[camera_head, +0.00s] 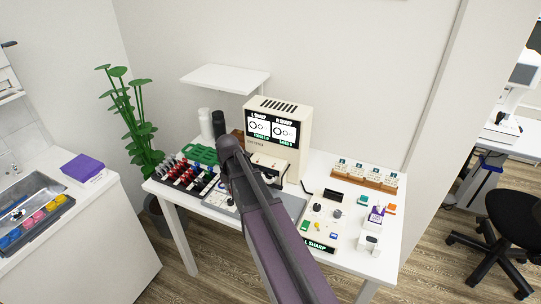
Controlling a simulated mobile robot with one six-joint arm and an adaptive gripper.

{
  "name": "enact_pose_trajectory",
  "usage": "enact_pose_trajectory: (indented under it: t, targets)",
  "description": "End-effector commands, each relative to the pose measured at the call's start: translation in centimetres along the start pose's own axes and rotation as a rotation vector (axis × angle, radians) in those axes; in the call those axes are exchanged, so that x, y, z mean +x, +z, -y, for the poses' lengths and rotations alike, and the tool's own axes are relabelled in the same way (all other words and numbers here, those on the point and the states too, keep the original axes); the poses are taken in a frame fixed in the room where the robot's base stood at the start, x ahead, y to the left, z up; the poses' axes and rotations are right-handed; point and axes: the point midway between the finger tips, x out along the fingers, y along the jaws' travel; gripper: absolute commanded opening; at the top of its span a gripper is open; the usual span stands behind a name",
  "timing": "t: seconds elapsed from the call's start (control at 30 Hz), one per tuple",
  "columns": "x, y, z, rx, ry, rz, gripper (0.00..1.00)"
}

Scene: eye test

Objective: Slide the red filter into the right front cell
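Several small red pieces (187,174) stand in a dark rack at the table's left; I cannot tell which, if any, is the red filter. The cream test machine (300,116) stands at the back with two lit screens reading L SHARP and R SHARP. A pale unit (268,162) sits at its front; its cells are too small to make out, and my arm partly covers this area. My purple-grey arm crosses the table middle. Dark parts near its far end (272,180) may belong to my gripper, but the fingers and anything held are hidden.
The white table (340,262) carries small knobs and coloured blocks at right, with a wooden rack (364,176) of white cards behind. A green tray (202,154) and two bottles (206,124) stand at back left. A plant (128,112) is left; a black chair (512,222) is right.

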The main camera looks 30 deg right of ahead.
Motion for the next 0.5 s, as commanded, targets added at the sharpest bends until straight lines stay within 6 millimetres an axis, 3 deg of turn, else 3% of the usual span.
enact_pose_trajectory:
  t: [0.5]
  targets:
    - [-0.15,-0.79,-0.69,0.01,0.0,0.0,0.36]
